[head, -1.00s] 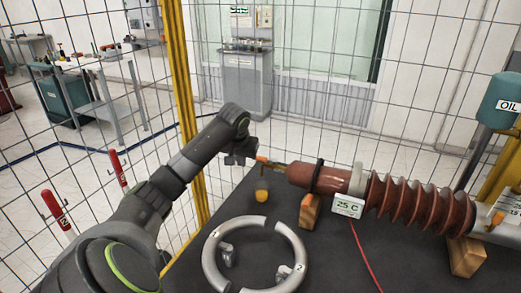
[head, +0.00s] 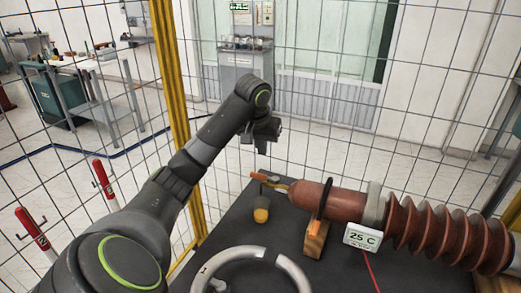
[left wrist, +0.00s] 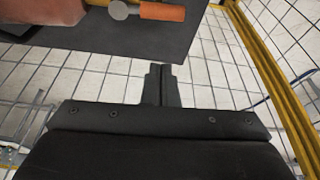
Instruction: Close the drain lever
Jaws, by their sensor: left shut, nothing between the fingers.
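The drain lever has an orange handle (head: 260,176) and sits at the left end of the brown bushing (head: 330,199). In the left wrist view the orange handle (left wrist: 160,12) lies at the top edge, beside a round metal pivot (left wrist: 119,10). My left gripper (head: 262,150) is shut and empty, just above and apart from the handle in the head view. In the left wrist view its closed fingers (left wrist: 161,72) point toward the dark table edge, below the handle in the picture. My right gripper is not in view.
A small cup with yellow content (head: 261,211) stands on the dark table (head: 228,225) below the lever. A wooden block (head: 315,240) supports the bushing. A grey ring (head: 285,262) lies in front. A wire fence and yellow post (head: 170,90) stand behind and left.

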